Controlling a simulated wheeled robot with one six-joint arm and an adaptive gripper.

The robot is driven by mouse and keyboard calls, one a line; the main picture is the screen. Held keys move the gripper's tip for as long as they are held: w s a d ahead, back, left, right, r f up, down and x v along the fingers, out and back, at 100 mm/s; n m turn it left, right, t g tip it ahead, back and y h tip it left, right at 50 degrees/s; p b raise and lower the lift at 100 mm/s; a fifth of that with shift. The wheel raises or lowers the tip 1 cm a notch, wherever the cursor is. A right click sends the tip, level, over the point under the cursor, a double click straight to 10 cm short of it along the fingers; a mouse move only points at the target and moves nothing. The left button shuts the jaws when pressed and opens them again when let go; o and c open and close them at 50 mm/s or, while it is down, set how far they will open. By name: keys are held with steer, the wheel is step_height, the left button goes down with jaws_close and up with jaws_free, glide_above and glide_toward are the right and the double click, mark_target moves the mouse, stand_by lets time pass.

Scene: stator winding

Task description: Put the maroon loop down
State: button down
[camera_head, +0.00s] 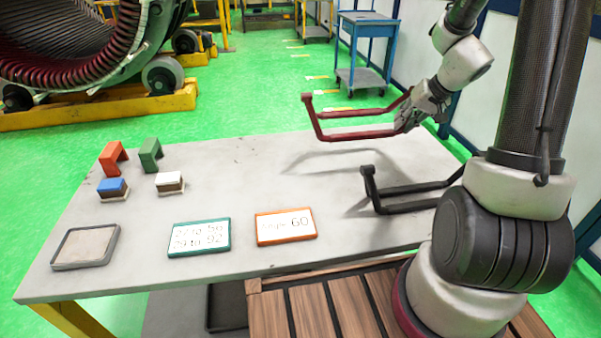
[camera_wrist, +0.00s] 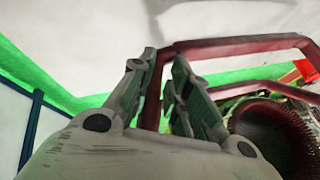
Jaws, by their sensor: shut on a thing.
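The maroon loop (camera_head: 357,136) is an angular frame held in the air above the right back part of the table (camera_head: 250,190). My gripper (camera_head: 408,122) is shut on its right end. In the wrist view the loop (camera_wrist: 240,43) passes between the two fingers of my gripper (camera_wrist: 165,85) and reaches off to the right. The loop's shadow falls on the table below, so it is clear of the surface. A black cradle-like frame (camera_head: 372,190) stands on the table below and in front of the loop. My arm hides part of its right end.
Red (camera_head: 113,157) and green (camera_head: 150,155) brackets, a blue block (camera_head: 113,187) and a white-topped block (camera_head: 170,182) stand at left. A grey tray (camera_head: 86,264), a teal-framed card (camera_head: 199,252) and an orange-framed card (camera_head: 286,239) lie in front. The table's middle is clear.

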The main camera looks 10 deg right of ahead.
steer(key=shift+a, duration=0.2)
step_height(320, 180, down, 10)
stand_by(0.3)
steer(key=c, duration=1.3)
jaws_free()
steer(key=shift+f, duration=0.1)
steer(key=shift+c, duration=0.2)
